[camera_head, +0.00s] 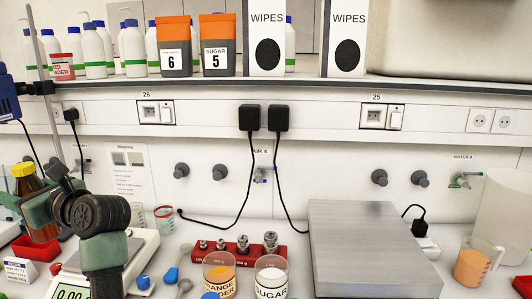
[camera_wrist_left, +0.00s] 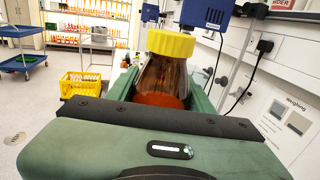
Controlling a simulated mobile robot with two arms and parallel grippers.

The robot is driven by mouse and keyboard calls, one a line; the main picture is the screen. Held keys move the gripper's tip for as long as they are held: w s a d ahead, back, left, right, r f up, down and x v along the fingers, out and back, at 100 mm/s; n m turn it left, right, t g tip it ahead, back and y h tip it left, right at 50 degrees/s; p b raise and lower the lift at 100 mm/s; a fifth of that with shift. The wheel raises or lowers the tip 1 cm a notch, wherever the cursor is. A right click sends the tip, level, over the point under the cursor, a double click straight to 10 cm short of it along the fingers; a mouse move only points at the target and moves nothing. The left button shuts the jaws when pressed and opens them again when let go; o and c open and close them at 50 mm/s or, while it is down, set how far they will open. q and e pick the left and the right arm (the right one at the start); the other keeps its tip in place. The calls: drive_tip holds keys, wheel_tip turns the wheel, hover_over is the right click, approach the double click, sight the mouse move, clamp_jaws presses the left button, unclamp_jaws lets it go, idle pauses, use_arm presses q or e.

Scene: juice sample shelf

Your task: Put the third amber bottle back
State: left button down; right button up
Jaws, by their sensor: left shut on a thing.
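An amber bottle with a yellow cap (camera_head: 25,184) is at the left of the head view, upright and partly hidden by my left arm. In the left wrist view the same bottle (camera_wrist_left: 165,72) stands between the jaws, with orange-red contents in its lower part. My left gripper (camera_head: 38,212) is shut on this bottle; its green and black body fills the lower part of the wrist view. The bottle's base is hidden, so I cannot tell whether it touches anything. My right gripper is not in view.
A balance (camera_head: 133,250) stands beside my left arm. A red weight holder (camera_head: 240,252), an orange powder beaker (camera_head: 219,272), a sugar beaker (camera_head: 271,278) and a grey box (camera_head: 370,250) occupy the bench. A red tray (camera_head: 32,247) is at left. The shelf above (camera_head: 300,83) holds bottles and boxes.

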use_arm(q)
drive_tip(key=shift+m+t+h, duration=0.3)
drive_tip(key=shift+m+t, duration=0.3)
drive_tip(key=shift+t, duration=0.1)
drive_tip(key=d+f, duration=0.2)
drive_tip(key=f, duration=0.1)
drive_tip(key=shift+d+f, duration=0.15)
drive_tip(key=shift+f, duration=0.15)
drive_tip(key=s+d+f+m+t+h, duration=0.5)
drive_tip(key=s+d+f+h, duration=0.3)
drive_tip(key=d+f, duration=0.3)
drive_tip(key=s+d+f+m+t+h, duration=0.6)
drive_tip(key=d+f, duration=0.5)
drive_tip(key=d, duration=0.5)
drive_tip(key=s+m+h, duration=0.2)
drive_tip(key=s, duration=0.1)
drive_tip(key=shift+s+d+f+h, duration=0.25)
drive_tip(key=shift+s+f+h, duration=0.05)
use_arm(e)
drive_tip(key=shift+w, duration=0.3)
use_arm(q)
drive_tip(key=shift+d, duration=0.1)
